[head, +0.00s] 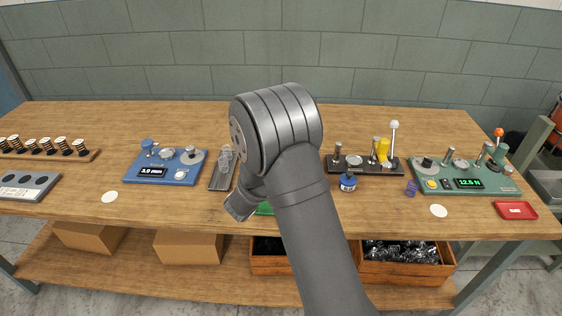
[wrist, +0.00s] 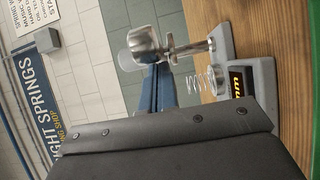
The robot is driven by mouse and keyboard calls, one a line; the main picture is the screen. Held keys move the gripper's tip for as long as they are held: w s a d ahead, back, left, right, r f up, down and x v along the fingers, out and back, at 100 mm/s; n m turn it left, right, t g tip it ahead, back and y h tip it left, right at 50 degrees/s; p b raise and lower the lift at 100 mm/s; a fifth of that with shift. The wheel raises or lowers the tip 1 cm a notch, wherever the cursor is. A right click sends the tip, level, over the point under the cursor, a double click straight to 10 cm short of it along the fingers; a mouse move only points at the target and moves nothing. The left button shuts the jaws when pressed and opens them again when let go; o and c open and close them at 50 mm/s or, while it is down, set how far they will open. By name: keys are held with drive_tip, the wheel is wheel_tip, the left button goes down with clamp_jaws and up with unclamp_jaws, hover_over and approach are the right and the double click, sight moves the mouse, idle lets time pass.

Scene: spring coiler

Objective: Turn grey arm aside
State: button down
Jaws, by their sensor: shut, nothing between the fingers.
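In the wrist view, a small grey gauge (wrist: 262,85) with an orange "mm" display stands on the wooden bench. A metal post (wrist: 192,47) rises from it, carrying a shiny metal head (wrist: 145,45) with a frosted cap. A coil spring (wrist: 200,82) stands beside the post. I cannot tell for sure which part is the grey arm. My gripper (wrist: 165,135) is shut and empty; its dark body fills the lower part of the wrist view, apart from the spring in the picture. In the head view my arm hides it.
A blue gauge (head: 165,168) and a grey stand (head: 221,172) are left of my arm. A black fixture (head: 366,165), blue pot (head: 348,182), green tester (head: 462,178) and red tray (head: 516,210) are right. Something green (head: 264,208) is mostly hidden behind my arm.

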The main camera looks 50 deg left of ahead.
drive_tip(key=shift+w+d, duration=0.25)
drive_tip(key=shift+d, duration=0.15)
drive_tip(key=s+a, duration=0.3)
drive_tip(key=shift+s+a, duration=0.25)
drive_tip(key=shift+a, duration=0.05)
drive_tip(key=s+d, duration=0.5)
drive_tip(key=s, duration=0.3)
drive_tip(key=shift+s+d, duration=0.15)
drive_tip(key=shift+s, duration=0.05)
